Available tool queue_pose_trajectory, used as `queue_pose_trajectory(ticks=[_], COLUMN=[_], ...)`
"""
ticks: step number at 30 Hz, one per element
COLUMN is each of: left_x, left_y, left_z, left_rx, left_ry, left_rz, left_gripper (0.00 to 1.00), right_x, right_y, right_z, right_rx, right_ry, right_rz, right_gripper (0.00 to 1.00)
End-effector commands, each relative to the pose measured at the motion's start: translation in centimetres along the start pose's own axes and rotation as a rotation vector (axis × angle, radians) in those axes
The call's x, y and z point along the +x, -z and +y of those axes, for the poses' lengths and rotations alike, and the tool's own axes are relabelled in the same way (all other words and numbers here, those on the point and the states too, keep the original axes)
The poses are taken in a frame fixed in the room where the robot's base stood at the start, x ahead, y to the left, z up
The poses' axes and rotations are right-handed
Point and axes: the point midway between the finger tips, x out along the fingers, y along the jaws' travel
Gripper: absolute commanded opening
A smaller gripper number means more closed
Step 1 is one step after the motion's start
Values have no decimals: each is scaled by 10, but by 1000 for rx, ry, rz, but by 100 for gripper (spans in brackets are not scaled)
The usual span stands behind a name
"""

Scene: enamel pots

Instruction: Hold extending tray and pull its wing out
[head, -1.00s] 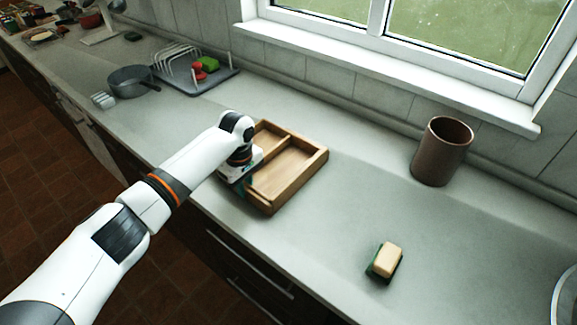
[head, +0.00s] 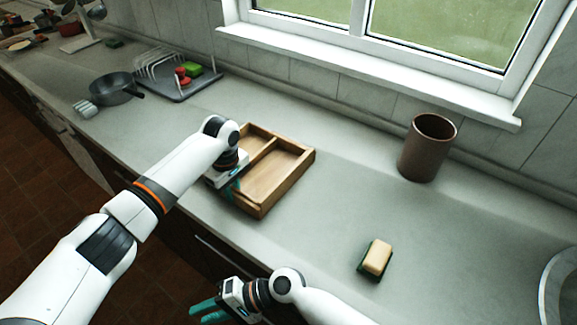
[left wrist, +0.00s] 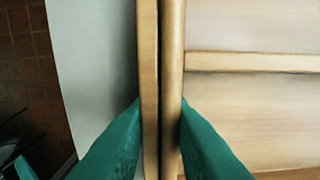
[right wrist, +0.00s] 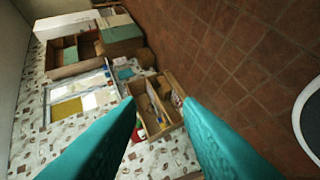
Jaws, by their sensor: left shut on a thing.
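The wooden extending tray (head: 292,176) lies on the grey counter near its front edge, with compartments split by a divider. My left gripper (head: 234,188) is at the tray's near left side. In the left wrist view, its teal fingers (left wrist: 160,130) are shut on two wooden walls side by side, with a thin dark gap between them; the tray's floor and divider (left wrist: 250,62) show to the right. My right gripper (head: 205,308) is low at the bottom of the head view, in front of the counter, apart from the tray. In the right wrist view its fingers (right wrist: 162,108) are apart and empty.
A sponge with a cream block (head: 377,258) lies on the counter at right. A brown cup (head: 427,148) stands near the wall. A dish rack (head: 190,86) and a grey pan (head: 112,90) are at the back left.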

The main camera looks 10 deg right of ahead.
Motion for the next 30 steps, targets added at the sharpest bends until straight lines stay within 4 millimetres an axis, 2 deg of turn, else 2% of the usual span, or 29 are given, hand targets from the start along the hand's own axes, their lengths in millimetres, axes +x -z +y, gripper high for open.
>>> queue_pose_trajectory(ticks=[1, 3, 11, 17, 18, 24, 30], left_x=[-1, -1, -1, -1, -1, -1, -1], left_y=[0, 0, 0, 0, 0, 0, 0], left_z=[-1, -1, -1, -1, 0, -1, 0], left_rx=[0, 0, 0, 1, 1, 1, 1], left_ry=[2, 2, 2, 2, 2, 2, 2], left_rz=[0, 0, 0, 0, 0, 0, 0], left_gripper=[0, 0, 0, 0, 0, 0, 0], right_x=[-10, -24, -83, -139, -147, -172, -202], right_y=[-13, -26, -73, -109, -121, -161, -194], right_z=[16, 34, 96, 144, 146, 149, 156], right_rx=[-91, -202, -579, -854, -936, -1246, -1525], right_ry=[37, 95, 342, 572, 629, 800, 935], right_rz=[1, 3, -39, -109, -91, 63, 285], right_gripper=[33, 33, 33, 33, 33, 33, 33])
